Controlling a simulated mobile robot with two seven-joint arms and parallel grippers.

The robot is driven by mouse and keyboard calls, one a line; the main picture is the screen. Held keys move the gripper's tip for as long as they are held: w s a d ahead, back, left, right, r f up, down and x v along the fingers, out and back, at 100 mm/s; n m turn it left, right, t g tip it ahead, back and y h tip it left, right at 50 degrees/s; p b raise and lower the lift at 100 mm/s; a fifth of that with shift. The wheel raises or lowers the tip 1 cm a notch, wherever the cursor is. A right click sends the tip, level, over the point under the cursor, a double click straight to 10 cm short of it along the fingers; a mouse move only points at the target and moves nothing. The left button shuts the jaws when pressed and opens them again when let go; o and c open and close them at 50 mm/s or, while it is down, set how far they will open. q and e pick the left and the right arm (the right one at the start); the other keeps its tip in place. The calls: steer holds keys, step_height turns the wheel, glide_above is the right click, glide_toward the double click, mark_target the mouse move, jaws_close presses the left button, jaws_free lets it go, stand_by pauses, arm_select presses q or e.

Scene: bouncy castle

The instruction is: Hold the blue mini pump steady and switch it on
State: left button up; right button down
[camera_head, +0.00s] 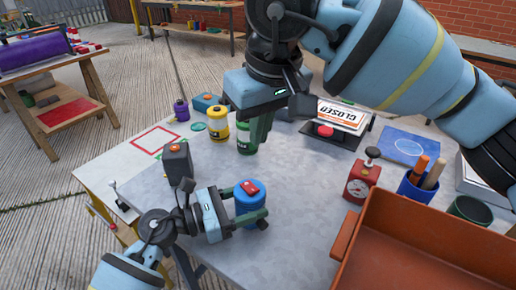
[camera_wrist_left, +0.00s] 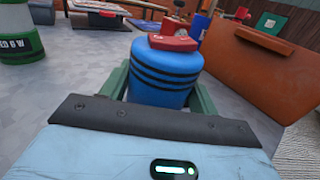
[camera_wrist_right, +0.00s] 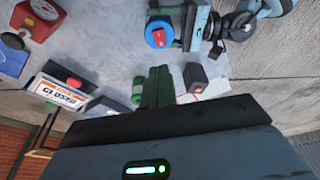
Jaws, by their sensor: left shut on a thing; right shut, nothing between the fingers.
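The blue mini pump (camera_head: 250,202) stands upright on the grey table, with a red switch piece (camera_head: 249,187) on its top. It also shows in the left wrist view (camera_wrist_left: 163,80), where dark bands ring its side. My left gripper (camera_head: 252,212) is shut on the pump, one green finger on each side. The pump also shows in the right wrist view (camera_wrist_right: 158,34). My right gripper (camera_head: 258,130) is shut and empty, pointing down above the table behind the pump, apart from it. Its closed fingers also show in the right wrist view (camera_wrist_right: 157,86).
A dark grey block (camera_head: 178,163) stands left of the pump. A yellow canister (camera_head: 218,126) and a green-and-white canister (camera_head: 246,138) stand behind it. A red gauge box (camera_head: 360,182) and an orange bin (camera_head: 400,240) are to the right. The tabletop between pump and bin is clear.

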glide_toward(254, 190)
steer(key=x, duration=0.5)
steer(key=shift+w+a+f, duration=0.1)
steer(key=shift+w+a, duration=0.15)
steer(key=shift+f, duration=0.7)
steer(key=shift+s+d+f+t, duration=0.15)
steer(key=shift+f+t, duration=0.15)
steer(key=shift+r, duration=0.15)
steer(key=shift+w+a+r, duration=0.25)
steer(key=shift+w+a, duration=0.15)
steer(key=shift+w, duration=0.25)
steer(key=shift+r, duration=0.1)
